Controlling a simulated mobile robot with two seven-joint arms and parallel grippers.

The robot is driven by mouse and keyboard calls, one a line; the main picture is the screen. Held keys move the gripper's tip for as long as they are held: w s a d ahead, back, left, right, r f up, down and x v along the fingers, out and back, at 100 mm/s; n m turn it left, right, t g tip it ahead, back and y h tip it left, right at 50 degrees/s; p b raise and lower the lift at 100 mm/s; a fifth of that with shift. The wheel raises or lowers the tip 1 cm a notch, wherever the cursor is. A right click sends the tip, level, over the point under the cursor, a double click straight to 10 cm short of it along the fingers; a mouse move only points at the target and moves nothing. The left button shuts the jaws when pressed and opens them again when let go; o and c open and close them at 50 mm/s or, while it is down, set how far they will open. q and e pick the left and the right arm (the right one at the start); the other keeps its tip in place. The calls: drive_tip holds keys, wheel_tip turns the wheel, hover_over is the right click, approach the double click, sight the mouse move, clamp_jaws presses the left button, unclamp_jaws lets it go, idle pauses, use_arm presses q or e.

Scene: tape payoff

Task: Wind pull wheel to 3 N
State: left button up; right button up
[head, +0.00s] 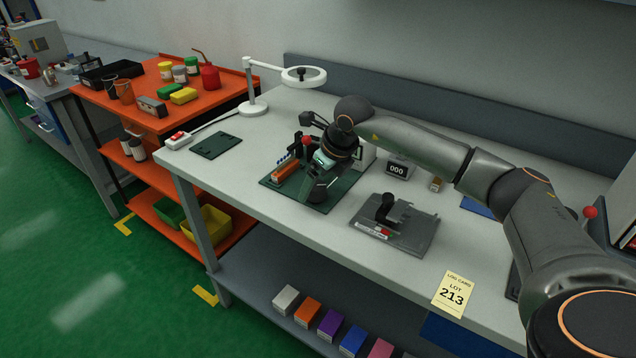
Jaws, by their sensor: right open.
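My right arm reaches in from the right over the workbench, and its gripper (314,190) points down at the green mat (333,197). The gripper is open. On the mat stands a small fixture with an orange block (286,172) and a red knob (307,141). The gripper and wrist cover much of this fixture, so I cannot make out the pull wheel or whether a finger touches it. A small display (397,170) to the right reads 000. My left gripper is not in view.
A grey plate with a black handle (390,228) lies right of the mat. A white lamp (253,106) stands at the back left. A dark green plate (216,146) lies at the left end. An orange cart (137,110) stands left.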

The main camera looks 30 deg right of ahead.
drive_tip(key=shift+c, duration=0.4)
drive_tip(key=c, duration=1.3)
drive_tip(key=m+h, duration=0.1)
drive_tip(key=m, duration=0.3)
drive_tip(key=shift+a+h, duration=0.1)
drive_tip(key=shift+h, duration=0.2)
drive_tip(key=shift+m+h+b, duration=0.35)
drive_tip(key=shift+m+h, duration=0.05)
drive_tip(key=shift+m, duration=0.4)
drive_tip(key=shift+r, duration=0.1)
